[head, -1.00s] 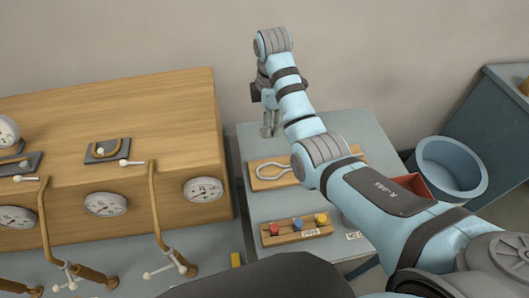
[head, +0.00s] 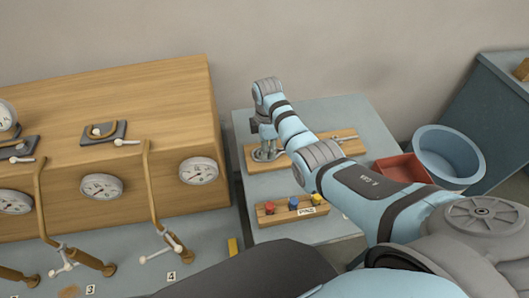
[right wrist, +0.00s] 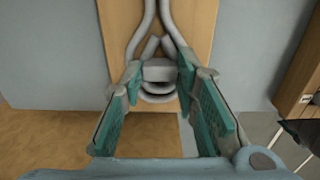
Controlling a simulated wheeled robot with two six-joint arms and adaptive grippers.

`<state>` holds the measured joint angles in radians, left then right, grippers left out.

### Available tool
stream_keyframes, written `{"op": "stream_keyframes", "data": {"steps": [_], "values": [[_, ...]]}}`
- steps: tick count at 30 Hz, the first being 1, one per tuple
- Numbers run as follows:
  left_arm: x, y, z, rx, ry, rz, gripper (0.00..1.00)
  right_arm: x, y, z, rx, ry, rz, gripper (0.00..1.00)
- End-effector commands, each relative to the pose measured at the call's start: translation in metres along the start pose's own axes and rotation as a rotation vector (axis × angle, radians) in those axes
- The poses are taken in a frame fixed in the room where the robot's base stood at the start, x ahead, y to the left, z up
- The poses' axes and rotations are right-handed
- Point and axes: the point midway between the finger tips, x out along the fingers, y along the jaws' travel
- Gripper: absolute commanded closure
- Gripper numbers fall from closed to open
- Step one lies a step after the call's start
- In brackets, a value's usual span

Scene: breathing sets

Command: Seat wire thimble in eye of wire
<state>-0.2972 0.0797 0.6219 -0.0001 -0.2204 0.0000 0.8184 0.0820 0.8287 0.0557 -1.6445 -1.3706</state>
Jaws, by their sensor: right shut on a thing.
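The wire is a grey rope whose eye (right wrist: 138,45) lies on a wooden board (head: 338,150). In the right wrist view its two sides run down past the fingers, and a curve shows below them. My right gripper (right wrist: 158,74) is down at the eye, its teal-padded fingers shut on the wire thimble (right wrist: 159,70), a grey piece with a block-like middle and two slanted ends above. The thimble appears within the eye's outline; the fingers hide its sides, so I cannot tell its exact fit. In the head view the gripper (head: 265,148) is at the board's left end. My left gripper is not in view.
A wooden rack (head: 270,222) with red, blue and yellow pieces stands in front of the board. A red tray (head: 402,168) and a blue bucket (head: 447,158) are to the right. A wooden gauge cabinet (head: 130,170) stands close on the left.

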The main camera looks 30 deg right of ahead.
Motion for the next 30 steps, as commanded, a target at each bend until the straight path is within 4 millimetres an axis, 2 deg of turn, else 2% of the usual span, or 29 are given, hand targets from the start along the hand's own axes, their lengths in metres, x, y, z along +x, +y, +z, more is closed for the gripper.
{"op": "stream_keyframes", "data": {"steps": [6, 7, 10, 11, 19, 22, 26, 30], "values": [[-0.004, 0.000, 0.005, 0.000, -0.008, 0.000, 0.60, -0.002, -0.001, -0.001, -0.002, 0.000, -0.004, 1.00], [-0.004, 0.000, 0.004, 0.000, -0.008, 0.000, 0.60, -0.002, -0.001, -0.001, -0.002, 0.000, -0.004, 0.71], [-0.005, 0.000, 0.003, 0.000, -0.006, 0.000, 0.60, -0.003, -0.001, -0.002, -0.003, 0.000, -0.004, 0.55], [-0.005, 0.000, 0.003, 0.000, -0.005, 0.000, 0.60, -0.003, -0.001, -0.002, -0.003, 0.000, -0.004, 0.52], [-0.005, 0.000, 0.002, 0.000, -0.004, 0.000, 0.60, -0.004, -0.001, -0.002, -0.003, 0.000, -0.003, 0.52], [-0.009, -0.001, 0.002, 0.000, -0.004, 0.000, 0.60, -0.013, 0.000, -0.002, -0.003, 0.000, 0.000, 0.52], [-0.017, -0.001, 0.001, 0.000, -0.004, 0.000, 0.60, -0.042, 0.001, -0.002, -0.003, 0.000, 0.002, 0.52], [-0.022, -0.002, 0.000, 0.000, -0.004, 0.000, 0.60, -0.082, 0.001, -0.001, -0.003, 0.000, 0.002, 0.52]]}}
